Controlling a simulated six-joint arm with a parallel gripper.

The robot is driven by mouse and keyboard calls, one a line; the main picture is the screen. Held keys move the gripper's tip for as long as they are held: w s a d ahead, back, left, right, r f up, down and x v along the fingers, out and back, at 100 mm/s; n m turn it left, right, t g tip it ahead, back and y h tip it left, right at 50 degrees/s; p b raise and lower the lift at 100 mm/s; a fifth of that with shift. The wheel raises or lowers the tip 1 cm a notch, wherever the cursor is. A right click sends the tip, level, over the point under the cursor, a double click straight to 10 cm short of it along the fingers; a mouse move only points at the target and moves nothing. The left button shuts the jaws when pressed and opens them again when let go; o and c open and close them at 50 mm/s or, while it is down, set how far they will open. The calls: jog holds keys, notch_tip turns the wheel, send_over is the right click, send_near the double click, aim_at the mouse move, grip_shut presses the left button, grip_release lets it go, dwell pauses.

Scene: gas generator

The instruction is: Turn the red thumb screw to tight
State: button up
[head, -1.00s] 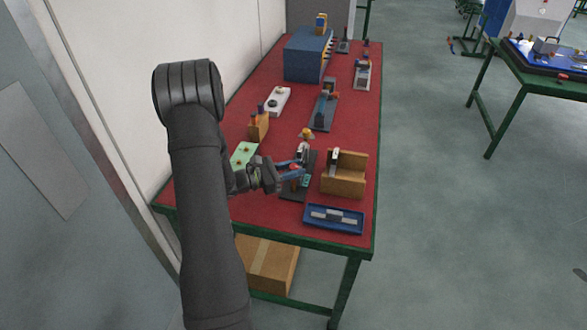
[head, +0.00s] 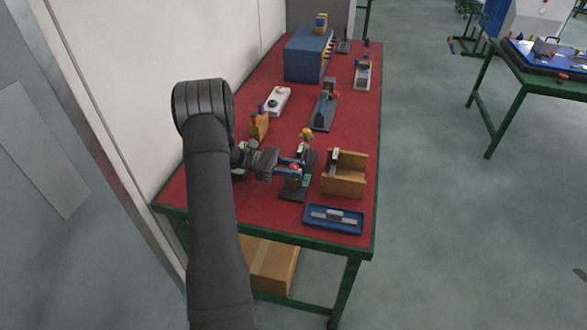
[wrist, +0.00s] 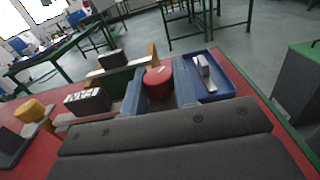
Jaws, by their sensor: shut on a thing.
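The red thumb screw (wrist: 158,83) shows in the wrist view as a round red knob between my two blue fingers. It also shows small in the head view (head: 295,167), partly hidden by the fingers. It sits at a dark fixture plate (head: 291,194) near the front of the red table. My gripper (wrist: 160,92) is shut on the screw, one finger on each side; it also shows in the head view (head: 293,169). The screw's shaft and any tightness mark are hidden.
A wooden block (head: 344,182) stands just right of the fixture. A blue tray (head: 333,227) with grey pieces lies in front of it. A yellow knob (head: 306,132) rises behind my gripper. Other fixtures and a blue box (head: 305,57) stand farther back.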

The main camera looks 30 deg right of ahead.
jog(key=shift+m+g+y, duration=1)
jog(key=shift+m+y, duration=0.1)
jog(key=shift+y, duration=0.6)
jog(key=o, duration=1)
jog(key=shift+c, duration=0.2)
jog(key=n+t+h, duration=0.4)
jog(key=t+h, duration=0.1)
jog(key=shift+n+h, duration=0.3)
jog(key=shift+h, duration=0.1)
jog(key=n+t+h, duration=0.1)
jog(key=n+t, duration=0.1)
jog(key=t, duration=0.1)
jog(key=n+t+h, duration=0.1)
jog(key=n+t, duration=0.1)
jog(key=t, duration=0.1)
jog(key=shift+a+n+t+h, duration=0.1)
jog(key=shift+n+t+h, duration=0.3)
jog(key=w+a, duration=0.3)
jog(key=a, duration=1.4)
jog(key=shift+w, duration=0.2)
